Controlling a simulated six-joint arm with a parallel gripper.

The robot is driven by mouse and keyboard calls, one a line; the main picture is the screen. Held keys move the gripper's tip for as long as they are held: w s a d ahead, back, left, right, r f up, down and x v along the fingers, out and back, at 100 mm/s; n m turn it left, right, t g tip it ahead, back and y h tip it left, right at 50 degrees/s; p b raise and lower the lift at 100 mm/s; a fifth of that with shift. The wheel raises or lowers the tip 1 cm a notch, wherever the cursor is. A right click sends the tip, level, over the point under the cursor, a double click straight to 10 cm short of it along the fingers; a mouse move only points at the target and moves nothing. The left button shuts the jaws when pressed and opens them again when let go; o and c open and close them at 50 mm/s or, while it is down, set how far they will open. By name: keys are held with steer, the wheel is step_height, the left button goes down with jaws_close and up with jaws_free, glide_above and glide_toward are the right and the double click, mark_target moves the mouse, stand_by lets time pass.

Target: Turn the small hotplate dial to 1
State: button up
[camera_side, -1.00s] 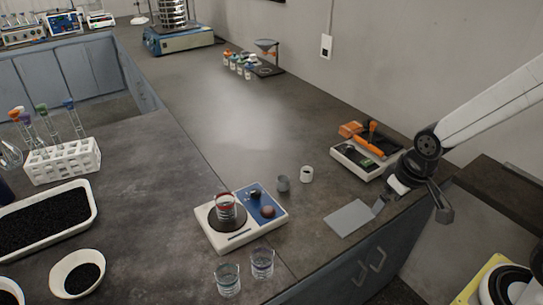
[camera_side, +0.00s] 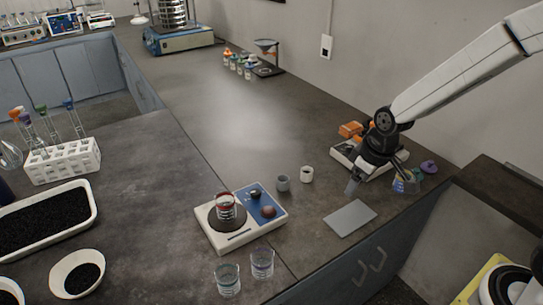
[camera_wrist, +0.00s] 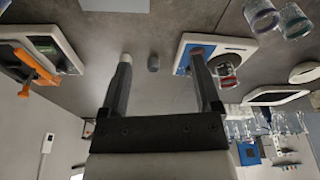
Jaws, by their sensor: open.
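The hotplate (camera_side: 238,241) is a white box with a blue panel and a dark round plate, standing near the front of the bench in the side view. A black dial (camera_side: 255,194) and a reddish-brown dial (camera_side: 268,211) sit on the panel; their markings are too small to read. A beaker with a red band (camera_side: 225,206) stands on the plate. My gripper (camera_side: 377,182) is open and empty, above the bench to the right of the hotplate.
A grey cup (camera_side: 283,183) and a white cup (camera_side: 306,174) stand between hotplate and gripper. A flat grey plate (camera_side: 350,217) lies below my gripper. A tray with orange tools (camera_side: 345,155) is behind it. Two beakers (camera_side: 228,280) (camera_side: 262,263) stand before the hotplate.

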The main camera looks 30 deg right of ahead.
steer(key=w+a+f+n+y, duration=0.1)
steer(key=w+a+n, duration=0.15)
steer(key=w, duration=0.45)
steer(key=w+a+f+n, duration=0.1)
steer(key=w+f+n, duration=0.15)
steer(key=w, duration=0.35)
steer(key=n+y, duration=0.3)
steer(key=n, duration=0.3)
glide_toward(256, 192)
steer(key=shift+w+a+f+g, duration=0.3)
steer(key=shift+w+a+f, duration=0.05)
steer(key=shift+w+f, duration=0.1)
steer(key=shift+f+h, duration=0.2)
steer(key=shift+h, duration=0.1)
steer(key=shift+x, duration=3.7)
steer(key=shift+a, duration=0.1)
jaws_close()
